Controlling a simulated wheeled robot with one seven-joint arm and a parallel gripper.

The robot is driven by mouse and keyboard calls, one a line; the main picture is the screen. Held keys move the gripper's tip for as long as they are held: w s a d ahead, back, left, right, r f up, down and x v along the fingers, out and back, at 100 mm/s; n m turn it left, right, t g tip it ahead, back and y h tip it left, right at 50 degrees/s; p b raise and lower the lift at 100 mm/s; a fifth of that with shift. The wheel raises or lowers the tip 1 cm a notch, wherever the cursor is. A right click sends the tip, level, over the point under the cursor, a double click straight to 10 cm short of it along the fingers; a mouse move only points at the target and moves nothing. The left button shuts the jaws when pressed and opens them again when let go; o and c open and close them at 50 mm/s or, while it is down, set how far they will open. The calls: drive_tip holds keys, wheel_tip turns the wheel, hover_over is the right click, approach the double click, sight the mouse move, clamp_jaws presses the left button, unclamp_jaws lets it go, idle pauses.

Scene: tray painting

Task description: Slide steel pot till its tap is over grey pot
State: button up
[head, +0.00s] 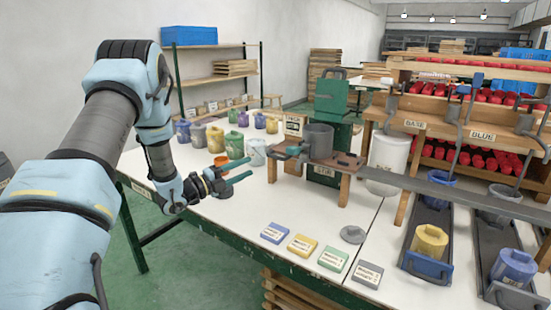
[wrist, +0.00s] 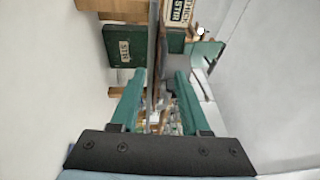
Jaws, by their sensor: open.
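The steel pot (head: 318,141) is a dark grey cylinder standing on a raised brown wooden stand (head: 345,161). A green piece (head: 289,150) juts out at its left; I cannot make out the tap clearly. In the wrist view a grey shape, probably the steel pot (wrist: 180,76), shows beyond the fingers. A grey pot (head: 197,136) stands among coloured pots on the table, left of the stand; nothing shows it under the stand. My gripper (head: 236,172) is open and empty, left of the stand and apart from it. It also shows in the wrist view (wrist: 157,98).
Several coloured pots stand behind my gripper. Coloured cards (head: 303,244) and a grey disc (head: 353,234) lie in front. A white bin (head: 388,158) and a long grey rail (head: 450,191) are right of the stand. Two dark lanes hold pots. The near left table is clear.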

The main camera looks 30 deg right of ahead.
sight(276, 157)
drive_tip(key=shift+m+g+h, duration=0.3)
drive_tip(key=shift+m+g, duration=0.4)
drive_tip(key=d+p, duration=0.1)
drive_tip(key=d, duration=0.2)
drive_tip(key=d+r+p, duration=0.1)
drive_tip(key=d, duration=0.3)
drive_tip(key=d+p, duration=0.1)
drive_tip(key=d, duration=0.3)
drive_tip(key=shift+s+d+r+p, duration=0.1)
drive_tip(key=shift+s+r+p, duration=0.05)
drive_tip(key=shift+r+p, duration=0.25)
drive_tip(key=shift+c, duration=0.4)
clamp_jaws()
